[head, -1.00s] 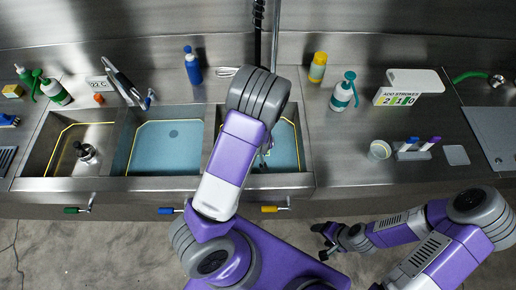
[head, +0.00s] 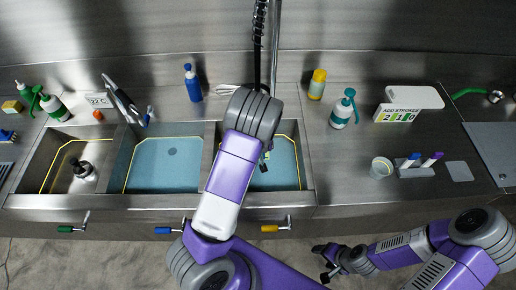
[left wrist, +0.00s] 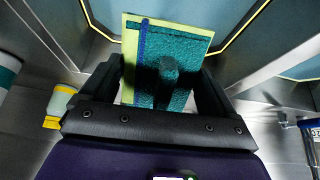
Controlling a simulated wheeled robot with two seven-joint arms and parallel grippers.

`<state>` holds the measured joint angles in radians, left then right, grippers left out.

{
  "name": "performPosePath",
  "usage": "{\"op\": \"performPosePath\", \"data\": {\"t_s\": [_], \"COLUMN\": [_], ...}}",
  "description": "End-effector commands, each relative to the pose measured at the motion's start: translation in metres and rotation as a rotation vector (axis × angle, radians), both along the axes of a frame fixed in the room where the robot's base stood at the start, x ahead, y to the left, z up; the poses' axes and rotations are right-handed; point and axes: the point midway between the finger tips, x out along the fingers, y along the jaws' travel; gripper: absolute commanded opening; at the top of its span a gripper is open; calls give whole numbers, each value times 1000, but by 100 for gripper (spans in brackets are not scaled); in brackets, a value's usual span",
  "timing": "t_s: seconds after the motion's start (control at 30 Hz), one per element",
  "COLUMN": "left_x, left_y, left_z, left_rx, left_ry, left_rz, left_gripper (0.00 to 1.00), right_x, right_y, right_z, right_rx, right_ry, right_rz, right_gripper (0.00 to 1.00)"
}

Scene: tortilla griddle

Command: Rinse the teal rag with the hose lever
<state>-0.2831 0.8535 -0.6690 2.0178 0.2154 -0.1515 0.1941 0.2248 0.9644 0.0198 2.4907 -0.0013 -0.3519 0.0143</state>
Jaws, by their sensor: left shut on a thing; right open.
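The teal rag (left wrist: 180,45), with a yellow-green edge and a blue stripe, is in my left gripper (left wrist: 162,85), which is shut on its raised middle. In the head view my left arm reaches over the right-hand basin (head: 300,165) and hides the rag and most of that gripper. I cannot tell whether the rag touches the water. A black coiled hose (head: 258,35) hangs beside a vertical pipe behind this basin. Its lower end and any lever on it are hidden behind my arm. My right gripper (head: 322,262) is open and empty, low in front of the counter.
The middle basin (head: 126,160) holds blue water; the left basin (head: 45,170) has a dark-topped object. Green (head: 65,229), blue (head: 163,230) and yellow (head: 270,228) handles stick out in front. Bottles stand behind; a cup (head: 381,168) and pen holder (head: 415,171) stand right.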

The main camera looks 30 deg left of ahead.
Motion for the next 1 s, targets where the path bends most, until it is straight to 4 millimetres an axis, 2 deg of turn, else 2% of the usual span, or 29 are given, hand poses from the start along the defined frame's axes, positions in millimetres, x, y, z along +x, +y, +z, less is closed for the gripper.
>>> {"op": "performPosePath", "data": {"t_s": [0.43,1.0], "left_x": [0,6], "left_y": [-1,-11], "left_z": [0,0], "left_rx": [0,0], "left_ry": [0,0], "left_rz": [0,0], "left_gripper": [50,50], "right_x": [0,0], "right_y": [0,0], "right_z": [0,2], "right_rx": [0,0], "right_ry": [0,0], "right_rz": [0,0], "right_gripper": [68,68]}}
